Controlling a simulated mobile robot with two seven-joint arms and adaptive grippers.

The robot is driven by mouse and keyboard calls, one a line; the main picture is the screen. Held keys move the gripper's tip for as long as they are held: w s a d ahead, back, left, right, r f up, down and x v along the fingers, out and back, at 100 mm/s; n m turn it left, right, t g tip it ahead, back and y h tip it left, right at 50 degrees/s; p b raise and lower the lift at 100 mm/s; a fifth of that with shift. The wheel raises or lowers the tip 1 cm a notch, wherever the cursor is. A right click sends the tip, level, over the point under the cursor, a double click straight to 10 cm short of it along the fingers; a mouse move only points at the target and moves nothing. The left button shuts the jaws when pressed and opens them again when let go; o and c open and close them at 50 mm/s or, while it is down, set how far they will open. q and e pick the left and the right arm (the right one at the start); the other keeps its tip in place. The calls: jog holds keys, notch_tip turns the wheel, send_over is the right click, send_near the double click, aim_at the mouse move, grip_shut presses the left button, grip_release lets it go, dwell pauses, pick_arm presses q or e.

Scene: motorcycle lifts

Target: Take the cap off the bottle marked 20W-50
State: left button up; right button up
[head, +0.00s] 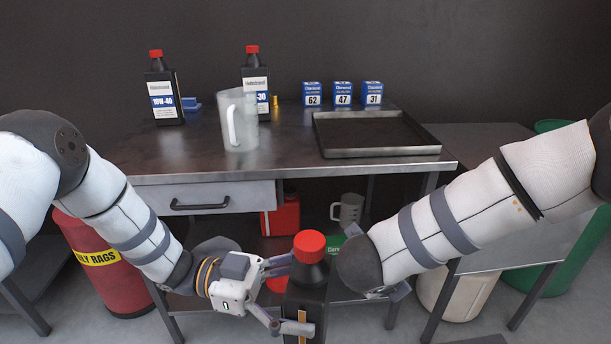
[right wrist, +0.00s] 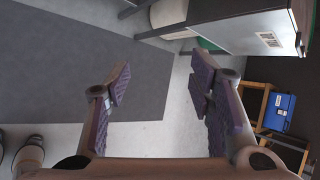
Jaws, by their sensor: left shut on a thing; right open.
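A black bottle (head: 307,290) with a red cap (head: 309,246) is held upright in front of the workbench in the head view. The cap is on it. Its label is turned away, so I cannot read its marking. My left gripper (head: 288,294) is shut on the bottle's body, below the cap. My right arm ends just right of the bottle, and its gripper is mostly hidden in the head view. In the right wrist view my right gripper (right wrist: 162,82) is open with nothing between its fingers.
On the workbench (head: 290,155) stand a 10W-40 bottle (head: 163,90), another red-capped bottle (head: 253,65) partly behind a clear jug (head: 240,120), several small blue boxes (head: 342,94) and an empty tray (head: 380,150). A red rag bin (head: 105,265) stands at left.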

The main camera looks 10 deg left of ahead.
jog(key=a+r+m+g, duration=0.2)
jog(key=a+r+m, duration=0.3)
jog(key=r+m, duration=0.55)
notch_tip(320, 180, up, 15)
jog(key=m+g+y, duration=0.4)
jog(key=m+g, duration=0.1)
jog(key=m, duration=0.7)
send_over(306, 240)
jog(key=shift+w+r+n, duration=0.1)
jog(key=shift+r+n, duration=0.1)
jog(key=shift+n, duration=0.05)
jog(key=shift+f, duration=0.3)
notch_tip(306, 240, down, 7)
jog(key=shift+f, duration=0.1)
grip_shut()
